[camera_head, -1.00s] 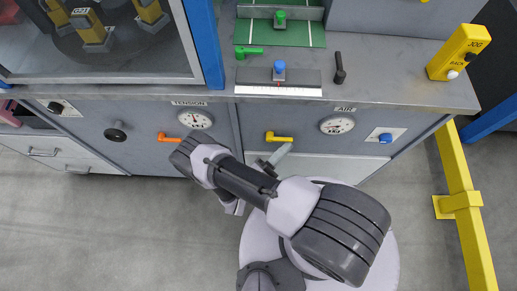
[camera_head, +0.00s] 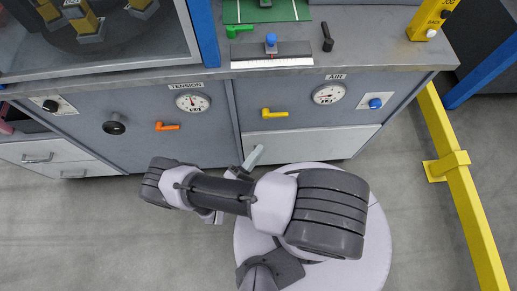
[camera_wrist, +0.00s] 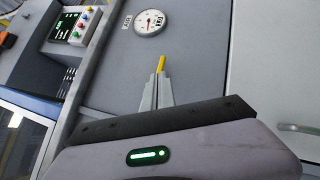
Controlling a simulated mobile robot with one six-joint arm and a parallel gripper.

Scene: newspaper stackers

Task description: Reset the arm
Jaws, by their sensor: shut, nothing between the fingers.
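My arm reaches across the lower middle of the head view, over the floor in front of the grey cabinet (camera_head: 190,150). My gripper (camera_head: 258,150) shows small there, in front of the cabinet's lower part. In the wrist view, the two thin grey fingers of my gripper (camera_wrist: 160,76) are together and hold nothing. A yellow lever (camera_wrist: 162,62) shows just past the fingertips in that view. In the head view the yellow lever (camera_head: 275,113) sits on the cabinet front above my gripper, apart from it.
A tension gauge (camera_head: 193,102), an air gauge (camera_head: 328,94), an orange lever (camera_head: 167,126), a black knob (camera_head: 114,127) and a blue button (camera_head: 375,103) are on the cabinet front. A yellow rail (camera_head: 462,185) stands at right. The floor at lower left is clear.

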